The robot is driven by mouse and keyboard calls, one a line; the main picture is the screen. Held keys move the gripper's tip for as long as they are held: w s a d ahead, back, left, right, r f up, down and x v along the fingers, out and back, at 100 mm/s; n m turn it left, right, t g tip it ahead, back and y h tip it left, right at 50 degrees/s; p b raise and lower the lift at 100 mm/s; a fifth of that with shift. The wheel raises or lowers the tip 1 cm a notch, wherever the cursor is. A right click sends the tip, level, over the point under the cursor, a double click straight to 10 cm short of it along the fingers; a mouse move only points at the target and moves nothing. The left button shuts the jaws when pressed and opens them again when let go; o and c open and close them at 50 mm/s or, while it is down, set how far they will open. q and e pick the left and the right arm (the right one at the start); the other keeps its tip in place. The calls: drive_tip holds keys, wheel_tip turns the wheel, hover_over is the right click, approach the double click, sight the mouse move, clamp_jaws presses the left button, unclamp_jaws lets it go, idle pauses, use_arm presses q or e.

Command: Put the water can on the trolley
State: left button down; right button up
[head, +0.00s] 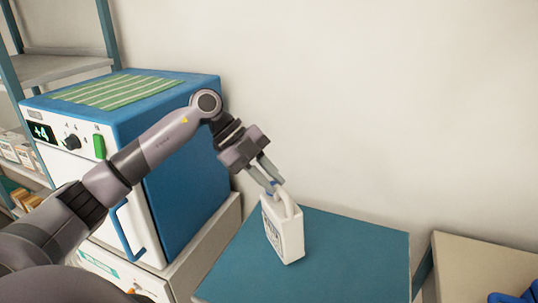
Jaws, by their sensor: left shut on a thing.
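The water can (283,234) is a white jerrycan with dark lettering on its side and a looped handle on top. My left gripper (272,184) is shut on the can at its top, by the handle. The can is slightly tilted and shows over the left part of a flat teal top (340,256), which looks like the trolley. I cannot tell whether the can's bottom touches this top. My right gripper is not in view.
A blue and white cabinet unit (190,180) with a green-striped mat on top (118,91) stands left of the teal top. A beige surface (485,265) with a blue item (513,298) is at the right. Shelves (60,68) stand at the far left. The teal top's right part is clear.

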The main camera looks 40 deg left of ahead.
sight(266, 201)
use_arm(q)
drive_tip(key=shift+w+f, duration=0.1)
drive_tip(key=shift+f, duration=3.25)
drive_tip(key=c, duration=1)
unclamp_jaws()
drive_tip(key=shift+f, duration=0.2)
drive_tip(key=shift+c, duration=0.2)
drive_tip(key=v, duration=0.7)
drive_tip(key=shift+a+r+b, duration=0.15)
drive_tip(key=shift+r+b, duration=0.1)
drive_tip(key=shift+b, duration=0.15)
drive_tip(key=shift+s, duration=0.3)
